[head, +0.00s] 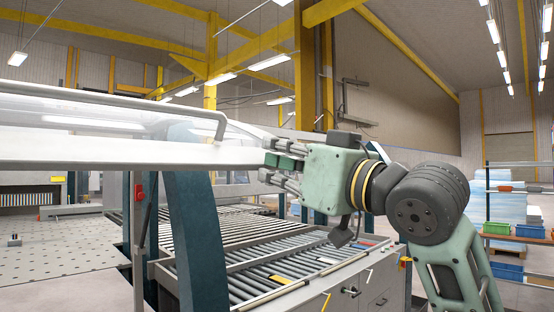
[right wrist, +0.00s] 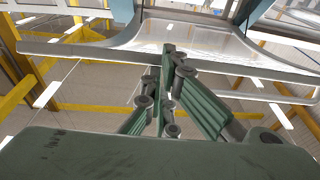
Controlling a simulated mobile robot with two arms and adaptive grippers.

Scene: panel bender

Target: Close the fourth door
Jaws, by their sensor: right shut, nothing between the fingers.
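A large raised door with a clear panel and a white lower frame (head: 120,150) spans the left of the head view. A grey bar handle (head: 130,103) runs along it and bends down at its right end. In the right wrist view the door's clear panel (right wrist: 215,38) and pale edge bar lie beyond the fingers. My right gripper (head: 272,165) is shut and empty at the right end of the door frame; its fingertips (right wrist: 168,50) overlap the door's edge in the wrist view. I cannot tell whether they touch it. My left gripper is not in view.
A roller conveyor (head: 270,265) with grey cabinets lies below my right arm. A dark blue curved post (head: 195,225) stands under the door. A perforated table (head: 60,255) is at left. A rack with blue and green bins (head: 497,228) stands at far right.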

